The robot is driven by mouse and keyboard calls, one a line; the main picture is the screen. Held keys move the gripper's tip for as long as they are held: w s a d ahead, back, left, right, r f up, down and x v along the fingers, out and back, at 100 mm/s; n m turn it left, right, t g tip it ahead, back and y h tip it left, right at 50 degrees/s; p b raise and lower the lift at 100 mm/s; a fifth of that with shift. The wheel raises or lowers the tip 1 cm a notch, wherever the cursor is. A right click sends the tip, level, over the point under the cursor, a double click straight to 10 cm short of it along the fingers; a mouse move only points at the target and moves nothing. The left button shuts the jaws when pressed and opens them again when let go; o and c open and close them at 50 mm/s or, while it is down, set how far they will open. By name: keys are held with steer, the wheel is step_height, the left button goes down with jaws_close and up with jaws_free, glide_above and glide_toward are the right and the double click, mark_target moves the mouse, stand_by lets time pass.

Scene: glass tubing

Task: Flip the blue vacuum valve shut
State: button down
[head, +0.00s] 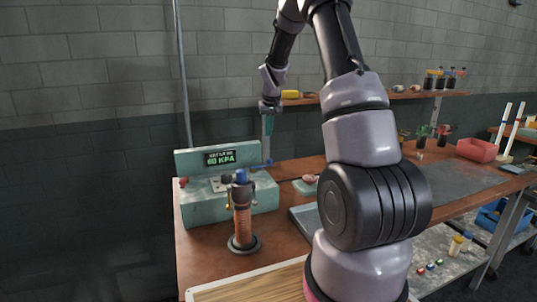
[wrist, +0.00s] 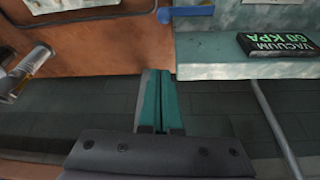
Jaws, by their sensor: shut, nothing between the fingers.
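The teal vacuum unit (head: 205,208) stands on the wooden bench, and its display (head: 220,157) reads 60 KPA. A small blue lever (head: 262,163), which looks like the vacuum valve, sticks out at the unit's right end. My gripper (head: 267,155) points down close by the lever. In the wrist view my gripper (wrist: 160,74) has its teal fingers together, empty and apart from the lever.
A copper cylinder (head: 242,222) with a blue top stands in front of the unit. A grey pole (head: 181,75) rises behind it. A shelf (head: 385,96) with bottles runs along the wall. A red bin (head: 477,149) sits far right. My arm hides much of the bench's middle.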

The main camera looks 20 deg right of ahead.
stand_by(0.3)
step_height(320, 180, down, 10)
steer(key=shift+s+r, duration=0.2)
steer(key=shift+s, duration=0.1)
stand_by(0.4)
